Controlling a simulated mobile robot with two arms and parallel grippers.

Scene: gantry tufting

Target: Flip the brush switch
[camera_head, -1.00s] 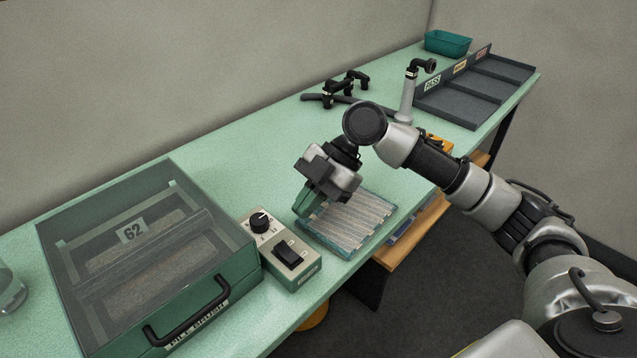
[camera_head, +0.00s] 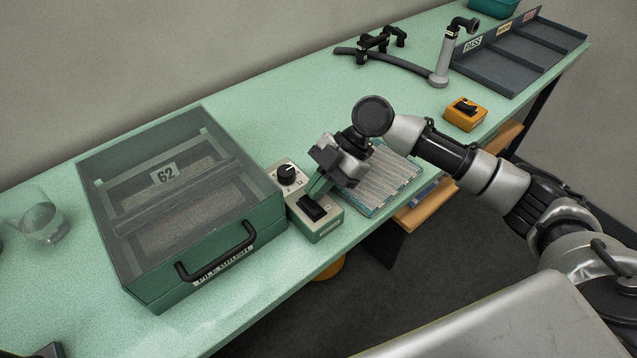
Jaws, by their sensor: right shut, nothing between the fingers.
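The brush switch is a black rocker (camera_head: 314,208) on the front part of a small beige and green control box (camera_head: 319,231). A black dial (camera_head: 287,174) sits behind it on the same box. My right gripper (camera_head: 316,194) is shut and empty, its green fingertips pointing down just above or at the rear edge of the rocker. I cannot tell whether they touch it. The pile brush machine (camera_head: 250,214) is a green case with a clear lid and a black handle, left of the box. Its lid is closed. My left gripper is not in view.
A ribbed sample tray (camera_head: 385,182) lies right of the control box, partly behind my right gripper. An orange switch box (camera_head: 465,114), a grey post (camera_head: 443,60) and a dark sorting tray (camera_head: 487,85) stand farther right. A glass (camera_head: 42,230) is at the left.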

